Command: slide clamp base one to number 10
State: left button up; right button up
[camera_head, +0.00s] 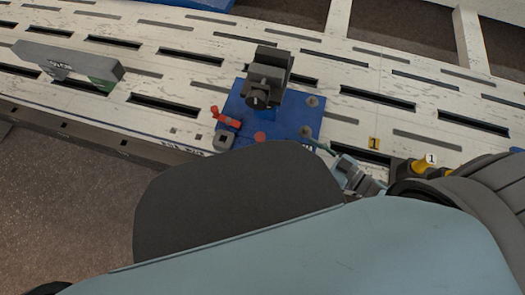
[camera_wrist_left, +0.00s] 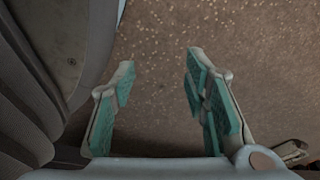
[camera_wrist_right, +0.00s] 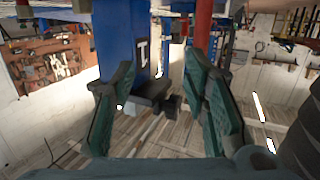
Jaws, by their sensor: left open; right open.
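A blue base plate (camera_head: 232,108) carrying a dark grey clamp block (camera_head: 269,74) and a red lever (camera_head: 226,118) sits on the slotted bench in the head view. Its near edge is hidden behind my arm. To its right, a yellow part (camera_head: 423,167) with a round white "1" label is partly covered by my arm. A small yellow "1" tag (camera_head: 374,143) is on the bench. I see no number 10. My left gripper (camera_wrist_left: 160,65) is open and empty with floor beyond it. My right gripper (camera_wrist_right: 158,65) is open, with nothing clearly between its fingers.
The pale slotted bench (camera_head: 410,85) runs across the head view. A grey bar-shaped block (camera_head: 65,60) stands on its left part. Floor (camera_head: 60,190) shows at lower left. The right wrist view shows a blue upright (camera_wrist_right: 118,35) and wall tools beyond the fingers.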

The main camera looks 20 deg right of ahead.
aim_at(260, 138)
jog(key=a+n+y, duration=0.1)
jog(key=s+a+n+g+y, duration=0.1)
jog(key=y, duration=0.1)
jog(key=a+g+y+b, duration=0.1)
jog(key=shift+s+r+n, duration=0.15)
jog(key=shift+r+n, duration=0.2)
jog(key=shift+n, duration=0.05)
jog(key=shift+w+a+r, duration=0.3)
jog(key=shift+w+a, duration=0.05)
jog(key=shift+a, duration=0.25)
jog(key=b+x, duration=0.1)
jog(key=x, duration=1.1)
jog(key=shift+w+a+r, duration=0.2)
jog(key=shift+a, duration=0.05)
pick_arm(q)
jog(key=shift+t, duration=0.4)
jog(key=w+f, duration=0.3)
jog(key=shift+w+d, duration=0.25)
jog(key=shift+d, duration=0.1)
pick_arm(e)
jog(key=shift+c, duration=0.3)
grip_shut()
